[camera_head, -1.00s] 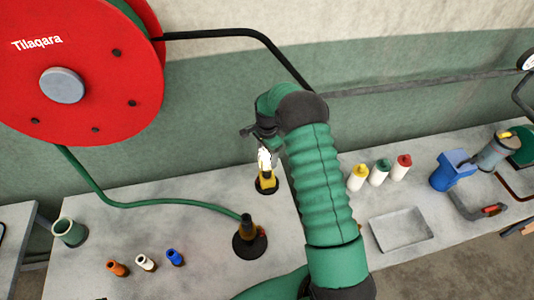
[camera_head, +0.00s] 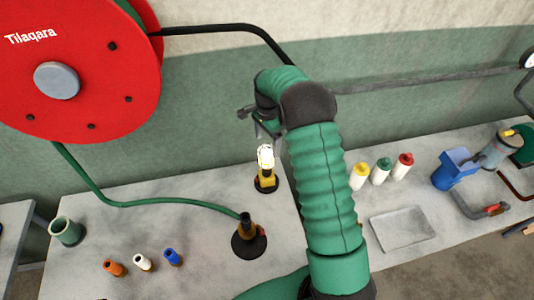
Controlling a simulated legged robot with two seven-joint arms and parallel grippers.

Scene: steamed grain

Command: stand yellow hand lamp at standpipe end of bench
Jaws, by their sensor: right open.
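The yellow hand lamp (camera_head: 266,181) stands upright on the grey bench (camera_head: 200,272), with a bright white top and a dark base. My right gripper (camera_head: 257,128) is open and empty, just above and behind the lamp in the picture, apart from its top. My right arm comes up from the lower middle and hides part of the bench to the right of the lamp. A dark pipe with a round gauge (camera_head: 528,58) shows at the right edge; I cannot tell if it is the standpipe. My left gripper is not in view.
A red hose reel (camera_head: 90,95) hangs at upper left; its green hose runs to a black-based nozzle (camera_head: 248,240). Small orange, white and blue pieces (camera_head: 143,262) and a green cup (camera_head: 66,231) stand left.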

